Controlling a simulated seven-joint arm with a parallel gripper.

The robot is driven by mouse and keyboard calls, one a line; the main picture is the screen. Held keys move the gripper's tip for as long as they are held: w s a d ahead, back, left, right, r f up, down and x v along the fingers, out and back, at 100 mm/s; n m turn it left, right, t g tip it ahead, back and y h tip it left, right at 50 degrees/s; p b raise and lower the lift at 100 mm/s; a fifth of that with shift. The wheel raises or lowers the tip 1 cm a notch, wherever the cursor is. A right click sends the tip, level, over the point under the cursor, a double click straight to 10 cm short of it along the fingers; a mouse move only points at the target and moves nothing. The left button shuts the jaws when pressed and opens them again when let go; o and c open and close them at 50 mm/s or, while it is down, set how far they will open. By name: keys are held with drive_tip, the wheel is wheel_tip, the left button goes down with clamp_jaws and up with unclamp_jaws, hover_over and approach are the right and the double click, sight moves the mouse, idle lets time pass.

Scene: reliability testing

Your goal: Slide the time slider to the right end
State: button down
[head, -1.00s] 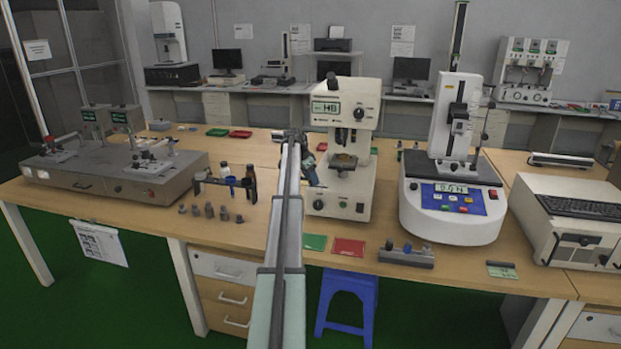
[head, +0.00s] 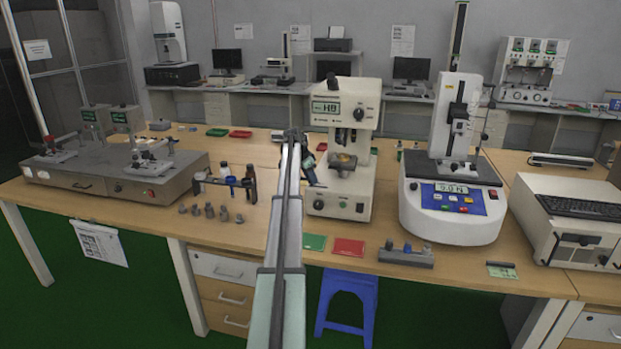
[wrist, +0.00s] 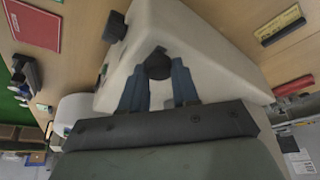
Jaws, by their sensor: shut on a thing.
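The cream hardness tester (head: 341,200) stands upright on the wooden bench, right of my arm in the head view. My gripper (head: 309,170) is at its left side, mostly hidden behind my arm. In the wrist view, the two blue-grey fingers of my gripper (wrist: 159,75) are closed around a dark round knob (wrist: 157,64) against the tester's pale body (wrist: 205,55). Whether this knob is the time slider's handle cannot be told. The slider's track, marks and ends are not visible. Another black knob (wrist: 115,27) sticks out from the tester in the wrist view.
A force tester (head: 452,205) stands to the right on the bench (head: 390,262). A green mat (head: 314,243) and a red mat (head: 349,248) lie in front of the hardness tester. A rack of small tools (head: 226,184) and several metal weights stand left of my arm.

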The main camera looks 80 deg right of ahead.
drive_tip(key=shift+s, duration=0.1)
drive_tip(key=s, duration=0.5)
drive_tip(key=shift+s, duration=0.25)
drive_tip(key=c, duration=0.8)
unclamp_jaws()
drive_tip(key=v, duration=1.4)
drive_tip(key=shift+f, duration=0.1)
